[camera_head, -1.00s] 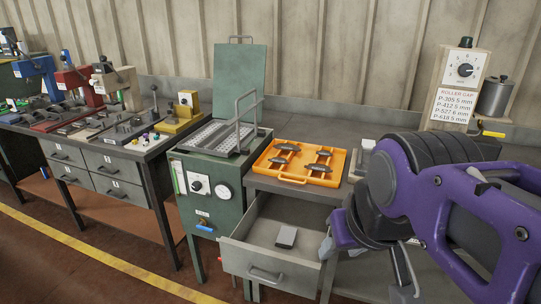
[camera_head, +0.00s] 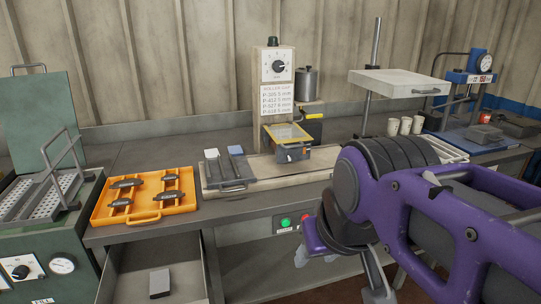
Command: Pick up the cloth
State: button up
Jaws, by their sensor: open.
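I cannot make out a cloth for certain in this view. A small grey block (camera_head: 160,283) lies in the open drawer (camera_head: 205,270) at the lower left; it looks stiff, and I cannot tell what it is. My gripper (camera_head: 341,274) is at the lower middle right, below my purple arm, in front of the bench's front panel. It is open. Its fingers are partly hidden by the arm, and it is apart from the drawer.
An orange tray (camera_head: 146,219) with several dark brake shoes sits on the bench. Right of it are a dark tray (camera_head: 232,172) and a roller machine (camera_head: 292,150). White cups (camera_head: 405,126) and a blue press (camera_head: 480,66) stand farther right. Green and red buttons (camera_head: 295,222) are below the bench edge.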

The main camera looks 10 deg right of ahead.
aim_at(160, 283)
jog(key=z, duration=0.35)
jog(key=u, duration=1.4)
